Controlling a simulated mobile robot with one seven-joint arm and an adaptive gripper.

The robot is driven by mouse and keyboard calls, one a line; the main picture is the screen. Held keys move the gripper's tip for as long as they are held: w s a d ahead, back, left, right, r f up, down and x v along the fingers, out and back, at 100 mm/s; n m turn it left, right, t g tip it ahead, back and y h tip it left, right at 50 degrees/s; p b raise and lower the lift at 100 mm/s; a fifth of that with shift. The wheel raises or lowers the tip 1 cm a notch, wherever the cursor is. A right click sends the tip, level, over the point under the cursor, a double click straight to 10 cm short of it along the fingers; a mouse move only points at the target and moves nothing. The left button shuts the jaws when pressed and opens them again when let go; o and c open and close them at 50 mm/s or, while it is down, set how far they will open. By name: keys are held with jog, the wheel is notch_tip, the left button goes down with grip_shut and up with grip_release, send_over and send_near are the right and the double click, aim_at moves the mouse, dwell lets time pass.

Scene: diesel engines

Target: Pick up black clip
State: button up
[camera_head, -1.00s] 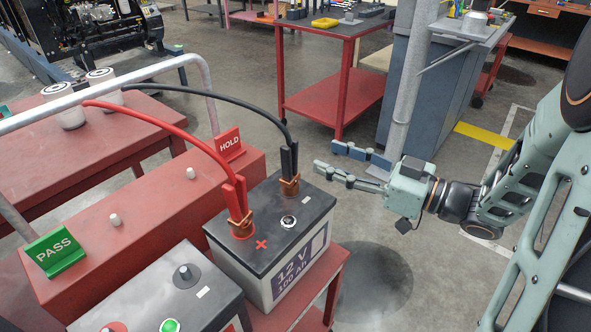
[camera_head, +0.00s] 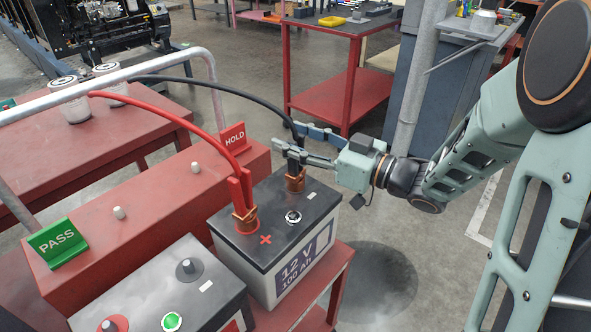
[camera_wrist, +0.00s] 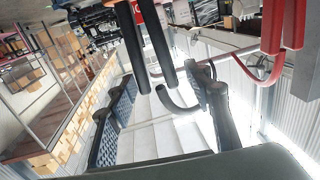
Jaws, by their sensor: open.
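The black clip (camera_head: 294,171) stands upright on the far terminal of the 12 V battery (camera_head: 255,262), its copper jaws at the post and a black cable running from its top. My gripper (camera_head: 287,135) is open at the height of the clip's handles, coming from the right. One finger passes in front of the clip and hides part of its upper handles; the other finger is behind.
The red clip (camera_head: 241,195) and its red cable are on the near terminal, left of my gripper. A red block with the HOLD sign (camera_head: 233,137) and PASS sign (camera_head: 57,243) lies left. A second battery (camera_head: 160,290) is in front. Open floor lies right.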

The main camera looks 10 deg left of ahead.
grip_shut()
jog(key=shift+r, duration=0.15)
dwell(0.5)
